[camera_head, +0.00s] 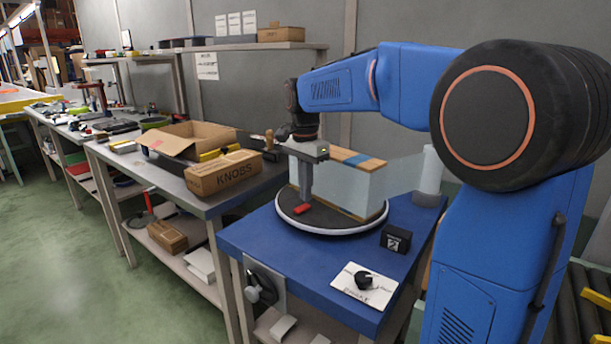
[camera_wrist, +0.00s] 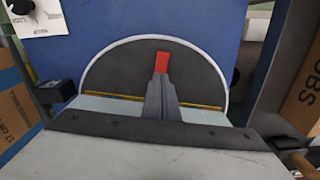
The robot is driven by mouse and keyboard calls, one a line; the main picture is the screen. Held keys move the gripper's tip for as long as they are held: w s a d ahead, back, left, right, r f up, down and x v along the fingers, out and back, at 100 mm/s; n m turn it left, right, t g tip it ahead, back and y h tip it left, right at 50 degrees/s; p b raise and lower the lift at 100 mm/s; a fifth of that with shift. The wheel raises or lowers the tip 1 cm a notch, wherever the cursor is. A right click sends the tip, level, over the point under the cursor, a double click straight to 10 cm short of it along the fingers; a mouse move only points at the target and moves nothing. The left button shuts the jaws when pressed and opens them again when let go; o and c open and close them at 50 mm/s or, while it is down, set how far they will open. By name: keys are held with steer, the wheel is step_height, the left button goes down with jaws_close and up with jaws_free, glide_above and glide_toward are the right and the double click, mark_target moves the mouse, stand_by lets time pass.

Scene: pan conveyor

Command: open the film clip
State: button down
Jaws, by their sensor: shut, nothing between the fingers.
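A small red piece, which I take to be the film clip (camera_head: 302,209), lies on the dark, white-rimmed turntable (camera_head: 348,226), in front of the wrapped load. In the wrist view the red clip (camera_wrist: 162,62) shows just past my fingertips. My gripper (camera_head: 305,196) points down from above the load's front left side. Its fingers are together and empty, close to the clip; I cannot tell whether they touch it. The load (camera_head: 345,193) has a wooden top with a blue strip and pale film on its sides. Film (camera_head: 403,172) stretches right to a white roll (camera_head: 429,170).
A black block (camera_head: 396,238) and a white card with a black knob (camera_head: 364,283) sit on the blue table (camera_head: 290,262). An open carton (camera_head: 185,140) and a KNOBS box (camera_head: 224,174) stand on the bench to the left. The table's front left is clear.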

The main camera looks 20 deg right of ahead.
steer(key=shift+f, duration=0.85)
steer(key=shift+d, duration=0.1)
steer(key=shift+d+f+y, duration=0.1)
steer(key=shift+f+y, duration=0.1)
steer(key=shift+y, duration=0.1)
steer(key=shift+s+a, duration=0.1)
steer(key=shift+a, duration=0.1)
steer(key=shift+s+a+r, duration=0.2)
steer(key=shift+s+a, duration=0.05)
steer(key=shift+a, duration=0.4)
